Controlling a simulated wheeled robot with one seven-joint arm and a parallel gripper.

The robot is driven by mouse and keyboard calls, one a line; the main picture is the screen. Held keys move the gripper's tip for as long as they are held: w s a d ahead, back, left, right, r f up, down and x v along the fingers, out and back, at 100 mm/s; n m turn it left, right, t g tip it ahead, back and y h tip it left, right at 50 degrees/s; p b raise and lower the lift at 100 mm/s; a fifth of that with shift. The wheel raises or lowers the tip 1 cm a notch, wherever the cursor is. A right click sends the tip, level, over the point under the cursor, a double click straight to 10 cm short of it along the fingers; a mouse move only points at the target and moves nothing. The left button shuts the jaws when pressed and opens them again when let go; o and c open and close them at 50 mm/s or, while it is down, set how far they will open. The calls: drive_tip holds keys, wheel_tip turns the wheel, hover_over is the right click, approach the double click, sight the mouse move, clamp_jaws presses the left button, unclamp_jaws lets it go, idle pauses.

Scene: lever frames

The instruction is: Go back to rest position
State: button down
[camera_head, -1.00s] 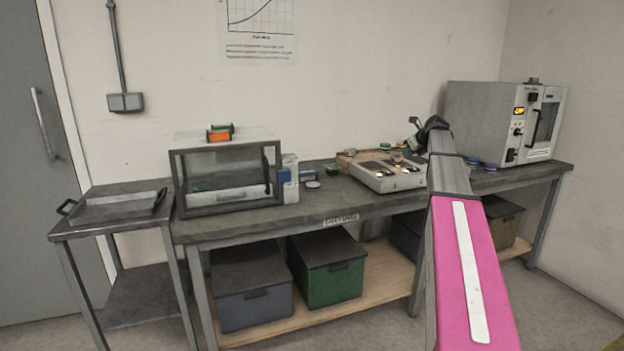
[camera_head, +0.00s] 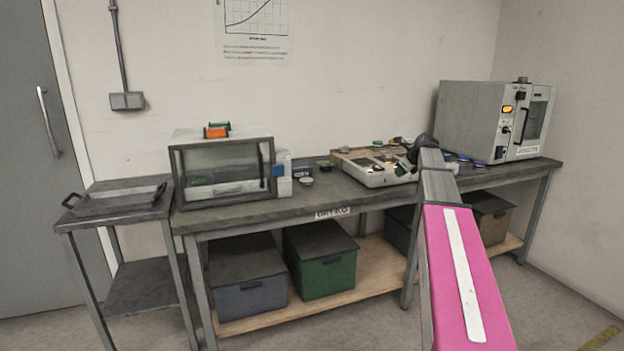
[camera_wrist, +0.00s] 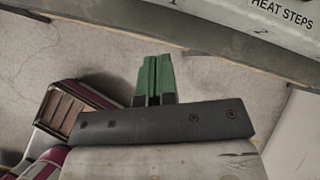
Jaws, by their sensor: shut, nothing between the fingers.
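My gripper (camera_wrist: 154,78) shows in the wrist view with its two green fingers together and nothing between them. It hangs over bare floor in that view, with the bench edge beyond it. In the head view my arm reaches up from the bottom right towards the bench, and its dark wrist end (camera_head: 422,148) is in front of the white panel device (camera_head: 375,178). The fingers themselves are hidden in the head view.
A long bench (camera_head: 300,212) carries a glass-fronted box (camera_head: 222,172) at left and a grey oven (camera_head: 470,120) at right. Small coloured discs lie around the panel device. A side table with a tray (camera_head: 118,203) stands at far left. Lidded boxes fill the lower shelf. The floor in front is clear.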

drive_tip(key=s+a+f+n+g+h, duration=0.1)
drive_tip(key=s+a+f+n, duration=0.3)
drive_tip(key=s+f, duration=0.25)
drive_tip(key=s+a+f+n+g, duration=0.25)
drive_tip(key=s+f+n, duration=0.25)
drive_tip(key=f, duration=0.3)
drive_tip(key=s+a+f+n+h, duration=0.1)
drive_tip(key=s+a+f+n, duration=0.35)
drive_tip(key=s+f, duration=0.2)
drive_tip(key=s+a+f+n+g+h, duration=0.1)
drive_tip(key=s+a+f+n, duration=0.2)
drive_tip(key=s+f+n, duration=0.3)
drive_tip(key=s+a+f+n+g+h, duration=0.1)
drive_tip(key=s+a+f+n+g, duration=0.1)
drive_tip(key=s+f+n, duration=0.5)
drive_tip(key=s, duration=0.6)
drive_tip(key=shift+a, duration=0.4)
